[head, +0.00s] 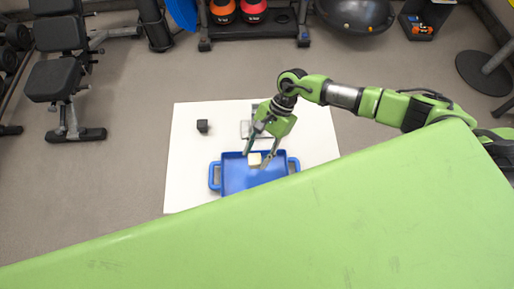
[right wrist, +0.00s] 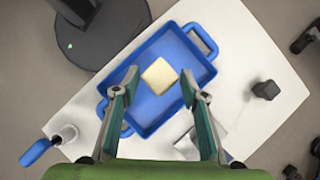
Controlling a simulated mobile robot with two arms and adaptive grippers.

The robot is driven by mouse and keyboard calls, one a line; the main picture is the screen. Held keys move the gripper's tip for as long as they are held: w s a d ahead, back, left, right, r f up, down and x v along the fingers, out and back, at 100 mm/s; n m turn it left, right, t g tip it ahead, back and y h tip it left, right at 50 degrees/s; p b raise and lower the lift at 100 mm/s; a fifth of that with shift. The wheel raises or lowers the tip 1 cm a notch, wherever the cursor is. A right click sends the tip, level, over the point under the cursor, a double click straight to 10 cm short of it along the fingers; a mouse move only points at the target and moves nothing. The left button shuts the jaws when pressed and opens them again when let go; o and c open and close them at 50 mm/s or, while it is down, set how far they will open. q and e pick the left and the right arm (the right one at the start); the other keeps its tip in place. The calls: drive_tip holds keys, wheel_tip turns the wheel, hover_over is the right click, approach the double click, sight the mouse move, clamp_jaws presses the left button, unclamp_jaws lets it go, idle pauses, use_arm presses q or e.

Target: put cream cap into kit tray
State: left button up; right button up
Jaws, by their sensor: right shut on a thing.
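The cream cap (head: 254,159) is a small, pale, block-like piece over the blue kit tray (head: 214,176). My right gripper (head: 256,160) reaches down over the tray and is shut on the cap. In the right wrist view the cap (right wrist: 160,76) sits between the two fingertips of the gripper (right wrist: 160,83), with the tray (right wrist: 150,122) behind it. I cannot tell whether the cap touches the tray floor. The tray has a handle at each end, and its near part is hidden in the head view. My left gripper is not in view.
A dark block (head: 202,126) stands on the white tabletop (head: 185,160), left of the tray. A grey flat item (head: 245,129) lies behind the tray, partly hidden by my gripper. The right wrist view shows a blue-handled item (right wrist: 40,151) near the table edge.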

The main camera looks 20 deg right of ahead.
drive_tip(key=shift+f+b, duration=1.6)
drive_tip(key=shift+f, duration=1.15)
drive_tip(key=o, duration=1.5)
drive_tip(key=p+v, duration=0.1)
drive_tip(key=v, duration=0.7)
drive_tip(key=shift+p, duration=0.3)
drive_tip(key=shift+s, duration=0.1)
